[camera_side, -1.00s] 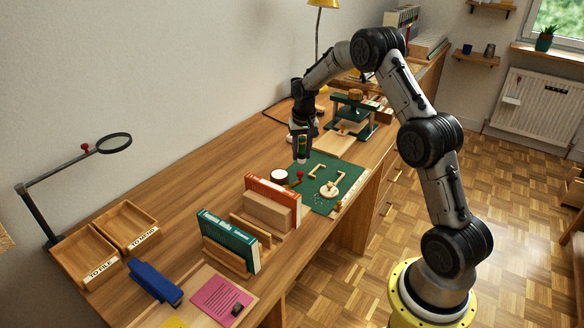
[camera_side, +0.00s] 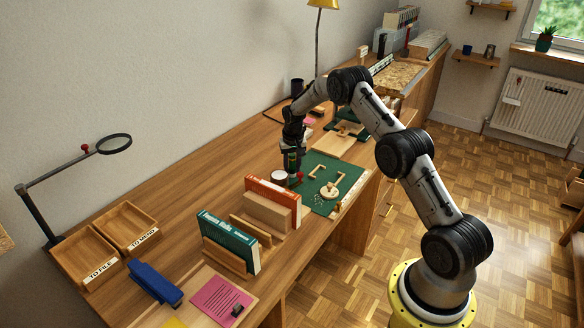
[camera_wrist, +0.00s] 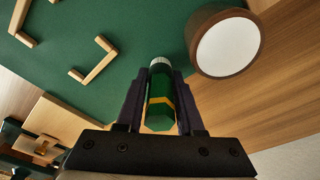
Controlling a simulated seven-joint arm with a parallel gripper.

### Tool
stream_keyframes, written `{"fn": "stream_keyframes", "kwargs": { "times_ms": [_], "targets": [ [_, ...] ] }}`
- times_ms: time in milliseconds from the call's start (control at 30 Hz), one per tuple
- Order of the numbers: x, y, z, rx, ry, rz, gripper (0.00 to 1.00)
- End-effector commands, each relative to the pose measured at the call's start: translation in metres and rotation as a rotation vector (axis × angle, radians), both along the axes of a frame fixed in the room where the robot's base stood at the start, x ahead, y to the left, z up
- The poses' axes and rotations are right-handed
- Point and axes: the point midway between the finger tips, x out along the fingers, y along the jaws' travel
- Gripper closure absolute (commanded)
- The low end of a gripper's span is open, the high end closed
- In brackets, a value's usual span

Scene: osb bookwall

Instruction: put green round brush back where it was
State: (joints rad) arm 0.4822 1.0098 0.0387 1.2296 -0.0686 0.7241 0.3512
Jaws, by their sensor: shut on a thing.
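The green round brush (camera_wrist: 159,95) has a yellow band and a pale lower end. It is held between the two fingers of my gripper (camera_wrist: 160,92), which is shut on it. In the side view my gripper (camera_side: 293,165) is low over the far left part of the green mat (camera_side: 322,208), close to a round pot with a white top (camera_side: 279,176). The pot also shows right of the brush in the wrist view (camera_wrist: 226,44). I cannot tell whether the brush's lower end touches the mat.
Pale wooden corner pieces (camera_wrist: 94,60) and a round wooden piece (camera_side: 331,191) lie on the mat. A small red-topped thing (camera_side: 299,176) stands beside the gripper. Books in a wooden rack (camera_side: 268,208) stand nearer the camera.

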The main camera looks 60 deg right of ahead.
Motion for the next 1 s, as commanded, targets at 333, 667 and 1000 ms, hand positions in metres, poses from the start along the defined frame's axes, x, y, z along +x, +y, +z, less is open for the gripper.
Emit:
{"fn": "stream_keyframes", "kwargs": {
  "times_ms": [333,667,1000],
  "targets": [
    [0.000,0.000,-0.002,-0.001,-0.001,0.000,0.56],
    [0.000,0.000,-0.002,0.000,0.000,0.000,0.34],
    [-0.002,0.002,0.027,-0.002,-0.004,0.000,0.34]
  ]
}}
